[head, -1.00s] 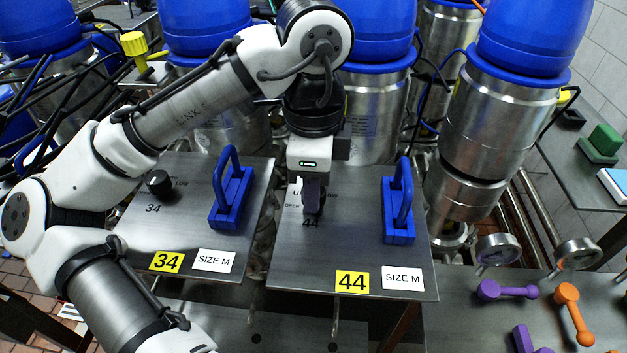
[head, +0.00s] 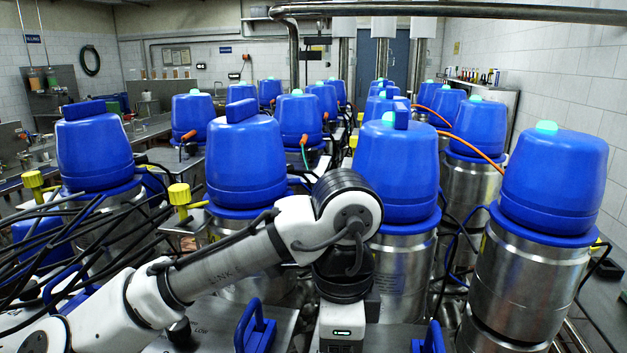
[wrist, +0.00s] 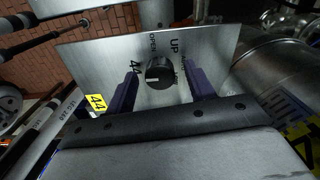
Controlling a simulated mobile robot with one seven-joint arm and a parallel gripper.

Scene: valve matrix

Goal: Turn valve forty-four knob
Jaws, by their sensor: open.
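The black valve forty-four knob (wrist: 159,73) shows in the wrist view on the grey metal panel (wrist: 85,62), with "44", "OPEN" and "UP" printed around it. A white mark shows on the knob's face. My gripper (wrist: 164,74) is open, with one dark purple finger on each side of the knob. Gaps show between the fingers and the knob; I cannot tell whether the fingertips reach past its face. In the head view the knob and my fingertips are below the picture's edge; only the upper gripper body shows.
A yellow "44" label (wrist: 96,102) is on the panel. In the head view, a blue handle (head: 430,340) stands right of my gripper and another blue handle (head: 256,328) left. Steel vessels with blue lids (head: 396,175) stand close behind my arm.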

